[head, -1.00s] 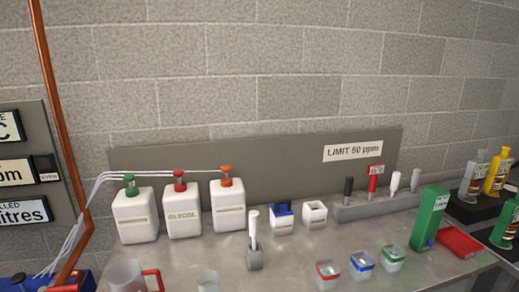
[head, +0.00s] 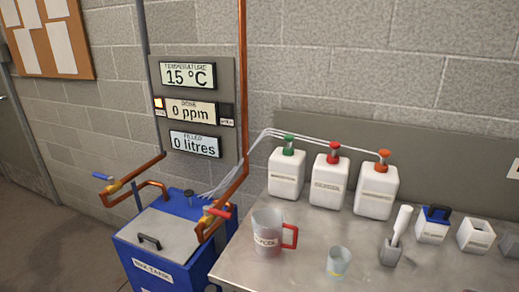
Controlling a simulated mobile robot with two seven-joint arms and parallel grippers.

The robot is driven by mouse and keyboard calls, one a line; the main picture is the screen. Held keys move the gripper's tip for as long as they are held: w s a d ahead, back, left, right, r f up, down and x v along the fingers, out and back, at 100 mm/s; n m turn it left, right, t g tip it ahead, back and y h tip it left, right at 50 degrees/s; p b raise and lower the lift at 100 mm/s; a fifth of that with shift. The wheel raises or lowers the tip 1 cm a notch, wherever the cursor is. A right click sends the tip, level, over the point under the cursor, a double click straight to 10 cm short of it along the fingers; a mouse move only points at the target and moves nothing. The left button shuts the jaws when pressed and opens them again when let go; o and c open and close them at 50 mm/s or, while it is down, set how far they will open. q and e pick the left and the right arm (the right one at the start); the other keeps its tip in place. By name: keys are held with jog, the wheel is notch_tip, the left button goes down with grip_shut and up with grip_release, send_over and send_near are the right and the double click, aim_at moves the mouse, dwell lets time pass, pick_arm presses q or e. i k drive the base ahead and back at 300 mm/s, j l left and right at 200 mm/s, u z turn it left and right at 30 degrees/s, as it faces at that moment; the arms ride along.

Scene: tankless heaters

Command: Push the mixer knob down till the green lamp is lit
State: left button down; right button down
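A blue mix tank (head: 172,245) stands on the floor at lower left, against the bench. A small dark knob (head: 188,195) stands up from its back right part; I take it for the mixer knob. A lamp (head: 227,111) on the right of that display is dark. No green light shows. Neither of my grippers is in view.
Copper pipes with a blue-handled valve (head: 104,177) and a red-handled valve (head: 218,212) flank the tank top. The tank lid has a black handle (head: 149,242). A jug (head: 267,232), cup and several pump bottles stand on the bench.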

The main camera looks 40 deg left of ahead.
aim_at(189, 193)
jog(key=u, duration=1.6)
